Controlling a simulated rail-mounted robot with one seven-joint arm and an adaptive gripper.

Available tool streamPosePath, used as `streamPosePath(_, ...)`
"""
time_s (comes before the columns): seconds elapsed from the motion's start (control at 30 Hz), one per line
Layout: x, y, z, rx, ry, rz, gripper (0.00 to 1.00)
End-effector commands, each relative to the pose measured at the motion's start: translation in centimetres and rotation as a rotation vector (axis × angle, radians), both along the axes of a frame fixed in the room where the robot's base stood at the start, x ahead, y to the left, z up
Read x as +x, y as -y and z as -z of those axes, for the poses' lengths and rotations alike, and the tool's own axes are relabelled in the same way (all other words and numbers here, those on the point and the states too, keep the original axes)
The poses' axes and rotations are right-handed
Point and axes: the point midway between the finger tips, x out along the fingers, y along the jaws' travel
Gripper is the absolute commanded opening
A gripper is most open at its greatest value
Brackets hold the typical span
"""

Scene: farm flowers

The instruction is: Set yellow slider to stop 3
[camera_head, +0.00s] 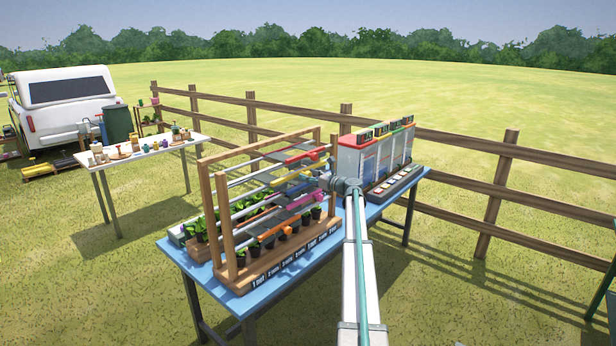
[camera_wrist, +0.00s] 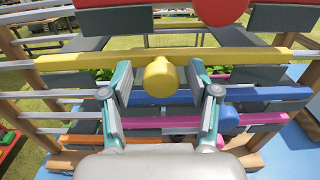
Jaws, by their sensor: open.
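The yellow slider is a long yellow bar (camera_wrist: 235,57) with a round yellow knob (camera_wrist: 160,77) on its front. In the wrist view it runs across the wooden rack. In the head view the yellow bar (camera_head: 289,173) lies in the upper part of the rack, below a red one. My gripper (camera_wrist: 159,84) is open, with one finger on each side of the knob and visible gaps to it. In the head view my gripper (camera_head: 327,182) is at the rack's right side and its fingers are hard to make out. The rack's front base carries a strip of stop labels (camera_head: 290,262), mostly too small to read.
A red knob (camera_wrist: 221,8) sits above the yellow bar. Blue (camera_wrist: 264,93), purple (camera_wrist: 176,120) and orange (camera_wrist: 64,165) sliders lie below it. Potted plants (camera_head: 284,229) stand under the rack on a blue table (camera_head: 262,308). A white cabinet (camera_head: 350,157) stands at right.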

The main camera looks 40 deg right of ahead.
Motion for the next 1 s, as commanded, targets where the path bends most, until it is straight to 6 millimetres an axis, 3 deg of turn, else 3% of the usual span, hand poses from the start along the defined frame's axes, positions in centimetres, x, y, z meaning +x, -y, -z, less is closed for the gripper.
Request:
streamPosePath(0.53, -9.4, 1.6, 0.0, 0.000, 0.000, 0.003, 0.61)
streamPosePath(0.73, -10.9, 1.8, 0.0, 0.000, 0.000, 0.001, 0.61)
streamPosePath(1.0, -11.1, 1.9, 0.0, 0.000, 0.000, 0.001, 0.61)
